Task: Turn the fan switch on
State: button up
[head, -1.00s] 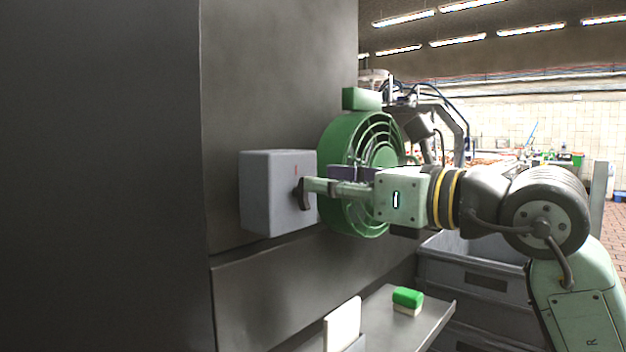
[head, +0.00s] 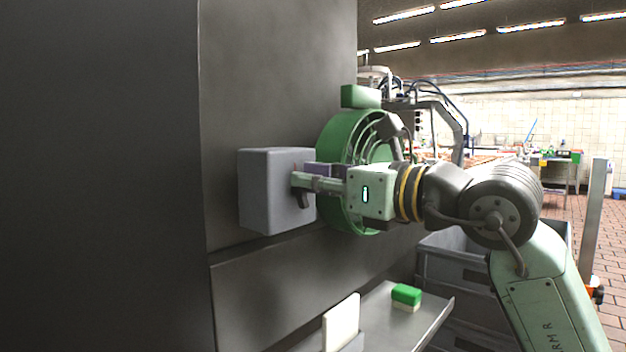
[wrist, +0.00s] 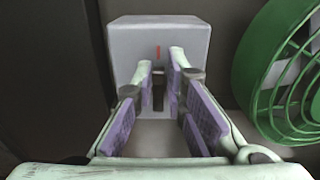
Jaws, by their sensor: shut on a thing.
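The fan switch is a grey box (head: 268,190) on the dark wall panel, with a dark knob (head: 305,200) on its front. My gripper (head: 300,182) reaches in from the right and its fingers are shut on the knob, whose lower end shows below them. In the wrist view, the two purple-padded fingers (wrist: 161,72) stand on either side of the dark knob (wrist: 158,98), partly hiding it. A red mark (wrist: 158,52) shows on the box above the knob. The green fan (head: 345,140) is just right of the box; my gripper partly covers it in the head view.
A metal shelf (head: 385,325) below holds a green and cream sponge (head: 406,296) and a white board (head: 342,322). Grey crates (head: 465,265) stand behind at the right. Open floor (head: 590,225) lies farther right.

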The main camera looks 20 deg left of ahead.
grip_shut()
jog(key=shift+w+d+f+m+b, duration=0.1)
jog(key=shift+w+f+m+b, duration=0.3)
jog(key=shift+m, duration=2.55)
jog(key=shift+w+d+f+m+b, duration=0.15)
jog(key=shift+m+b, duration=0.5)
jog(key=shift+m, duration=2.35)
jog(key=shift+w+d+f+m+b, duration=0.1)
jog(key=shift+w+f+m+b, duration=0.3)
jog(key=shift+m, duration=2.55)
jog(key=shift+r, duration=0.2)
jog(key=shift+o, duration=2.2)
grip_release()
jog(key=shift+s, duration=0.1)
jog(key=shift+o, duration=1)
jog(key=shift+f, duration=0.15)
